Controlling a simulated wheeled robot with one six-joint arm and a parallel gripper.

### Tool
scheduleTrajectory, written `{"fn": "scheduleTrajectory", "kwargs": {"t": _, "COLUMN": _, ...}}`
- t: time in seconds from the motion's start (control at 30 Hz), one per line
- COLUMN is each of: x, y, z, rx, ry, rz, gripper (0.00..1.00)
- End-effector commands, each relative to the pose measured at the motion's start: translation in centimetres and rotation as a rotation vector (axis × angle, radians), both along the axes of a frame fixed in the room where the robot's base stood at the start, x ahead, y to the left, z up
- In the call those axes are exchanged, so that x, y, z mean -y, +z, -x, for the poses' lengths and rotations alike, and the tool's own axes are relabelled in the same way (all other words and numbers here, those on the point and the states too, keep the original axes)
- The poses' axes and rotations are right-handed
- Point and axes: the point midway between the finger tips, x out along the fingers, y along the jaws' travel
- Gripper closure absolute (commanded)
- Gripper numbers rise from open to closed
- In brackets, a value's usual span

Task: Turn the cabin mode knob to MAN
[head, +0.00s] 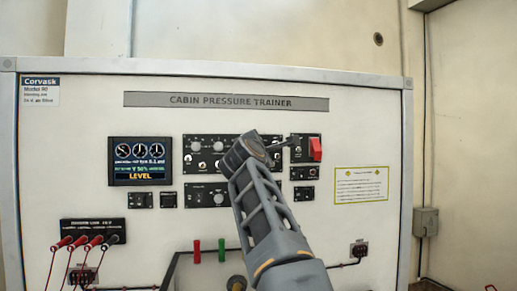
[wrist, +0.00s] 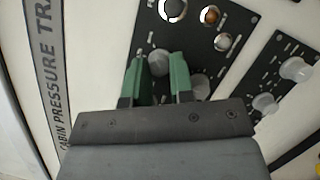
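The cabin pressure panel (head: 238,138), black with several knobs and dials, is on the trainer's upright board. My gripper (wrist: 158,72) has two green fingers, apart, in the wrist view. A round grey knob (wrist: 158,61) shows between their tips; I cannot tell whether the fingers touch it. A second grey knob (wrist: 201,86) is just right of the right finger, partly hidden. The labels are too small to read, so I cannot tell which knob is the cabin mode knob or where it points. In the head view my arm covers the panel's right part and the fingertips are hidden.
A red guarded switch (head: 315,149) is right of my gripper. A lit display (head: 139,161) is at left. A lower black panel (head: 206,195) with knobs also shows in the wrist view (wrist: 279,82). Red-plugged cables (head: 82,241) hang at lower left.

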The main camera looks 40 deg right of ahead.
Motion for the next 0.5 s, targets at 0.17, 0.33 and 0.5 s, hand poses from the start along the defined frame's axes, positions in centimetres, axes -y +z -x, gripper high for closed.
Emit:
{"fn": "scheduleTrajectory", "kwargs": {"t": 0.17, "x": 0.02, "y": -0.05, "z": -0.02, "rx": -0.001, "ry": -0.001, "rz": 0.000, "gripper": 0.61}}
{"fn": "scheduleTrajectory", "kwargs": {"t": 0.33, "x": -0.01, "y": 0.00, "z": -0.01, "rx": 0.001, "ry": 0.000, "rz": 0.001, "gripper": 0.53}}
{"fn": "scheduleTrajectory", "kwargs": {"t": 0.5, "x": -0.12, "y": -0.03, "z": 0.09, "rx": 0.001, "ry": 0.001, "rz": 0.001, "gripper": 0.53}}
